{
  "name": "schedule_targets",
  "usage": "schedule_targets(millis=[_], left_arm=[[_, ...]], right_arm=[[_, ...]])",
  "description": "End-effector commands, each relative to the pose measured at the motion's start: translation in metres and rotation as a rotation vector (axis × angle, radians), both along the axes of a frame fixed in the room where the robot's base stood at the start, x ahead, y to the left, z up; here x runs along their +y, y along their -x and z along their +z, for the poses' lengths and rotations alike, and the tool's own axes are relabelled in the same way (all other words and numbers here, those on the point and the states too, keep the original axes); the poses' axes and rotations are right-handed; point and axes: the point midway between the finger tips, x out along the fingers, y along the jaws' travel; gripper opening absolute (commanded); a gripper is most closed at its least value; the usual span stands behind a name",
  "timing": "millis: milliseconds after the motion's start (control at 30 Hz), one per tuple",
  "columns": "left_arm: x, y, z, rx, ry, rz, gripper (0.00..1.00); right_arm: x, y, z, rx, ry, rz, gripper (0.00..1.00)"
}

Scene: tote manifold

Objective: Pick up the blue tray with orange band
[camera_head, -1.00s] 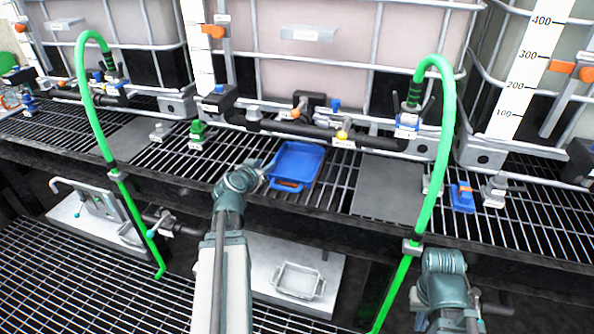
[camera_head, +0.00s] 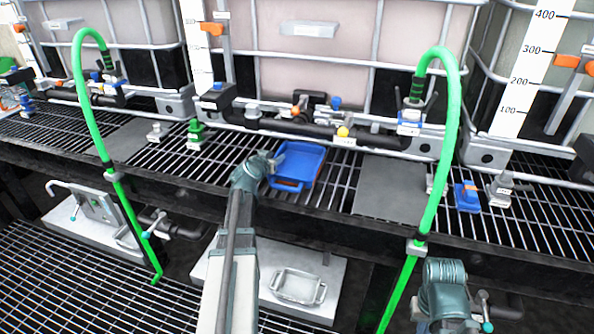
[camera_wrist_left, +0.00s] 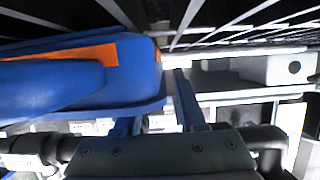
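The blue tray (camera_head: 300,165) lies on the grated shelf in the head view, with an orange band (camera_head: 287,185) on its near side. My left gripper (camera_head: 274,163) is at the tray's left edge. In the left wrist view, the tray (camera_wrist_left: 130,85) fills the left side and its orange band (camera_wrist_left: 85,55) shows close up. The two fingers of my left gripper (camera_wrist_left: 155,110) stand apart, with the tray's corner at the gap between them. I cannot tell whether they touch it. Only my right arm's wrist shows at the lower right; its gripper is out of view.
Green hoses (camera_head: 447,130) rise on both sides of the tray. A black pipe with valves (camera_head: 320,130) runs behind it. A grey plate (camera_head: 390,190) lies to its right, and a blue and orange part (camera_head: 467,196) further right. A green part (camera_head: 196,133) stands left.

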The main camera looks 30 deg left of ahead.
Motion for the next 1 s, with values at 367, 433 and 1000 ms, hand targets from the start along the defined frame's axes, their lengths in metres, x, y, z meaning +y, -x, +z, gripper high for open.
schedule_targets(millis=[367,433,1000], left_arm=[[-0.0004,0.001,0.0008,0.0,0.0,0.0,0.0],[-0.0004,0.001,0.0008,0.0,0.0,0.0,0.0],[-0.0005,0.001,0.0007,0.0,0.0,0.0,0.0]], right_arm=[[-0.0001,0.0,0.0007,0.0,0.0,0.0,0.0],[-0.0001,0.0,0.0007,0.0,0.0,0.0,0.0],[-0.0001,0.0,0.0007,0.0,0.0,0.0,0.0]])
